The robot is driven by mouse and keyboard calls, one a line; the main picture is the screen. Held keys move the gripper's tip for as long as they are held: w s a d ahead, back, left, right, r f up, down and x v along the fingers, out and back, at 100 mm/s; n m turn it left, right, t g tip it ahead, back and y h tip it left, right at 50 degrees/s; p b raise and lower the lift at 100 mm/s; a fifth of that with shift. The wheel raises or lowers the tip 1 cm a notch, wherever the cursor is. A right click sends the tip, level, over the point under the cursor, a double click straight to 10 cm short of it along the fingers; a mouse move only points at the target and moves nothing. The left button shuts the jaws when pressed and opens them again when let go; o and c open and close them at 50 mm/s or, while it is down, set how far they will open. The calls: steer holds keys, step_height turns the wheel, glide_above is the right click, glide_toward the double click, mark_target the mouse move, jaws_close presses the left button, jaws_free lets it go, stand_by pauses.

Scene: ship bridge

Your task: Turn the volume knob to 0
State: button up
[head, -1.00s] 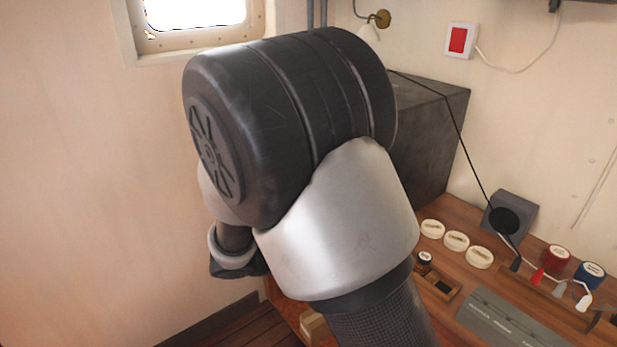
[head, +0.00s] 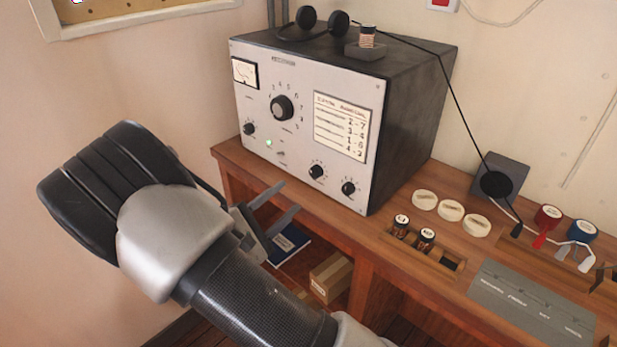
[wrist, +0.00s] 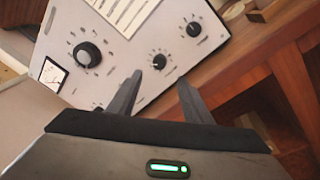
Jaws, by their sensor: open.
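A radio set with a pale front panel (head: 268,72) stands on the wooden desk. Its panel has a large dark knob (head: 282,107) with a numbered dial, a small knob (head: 249,128) at lower left, and two small knobs (head: 316,172) (head: 348,188) at lower right. Their labels are too small to read, so I cannot tell which is the volume knob. My gripper (head: 289,199) is open and empty, in front of the panel's lower part and apart from the knobs. In the wrist view, a lower-right knob (wrist: 159,61) shows beyond and between the fingers (wrist: 160,78).
Headphones (head: 318,22) and a spool lie on top of the radio. White discs (head: 450,210), a spool holder (head: 425,250) and a grey plate (head: 530,305) lie on the desk to the right. A cardboard box (head: 330,277) and a blue book (head: 287,243) sit below.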

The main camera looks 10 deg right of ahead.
mark_target(314, 174)
steer(key=x, duration=1.1)
steer(key=shift+w, duration=0.1)
steer(key=c, duration=1.1)
steer(key=shift+o, duration=0.2)
steer(key=shift+p, duration=0.3)
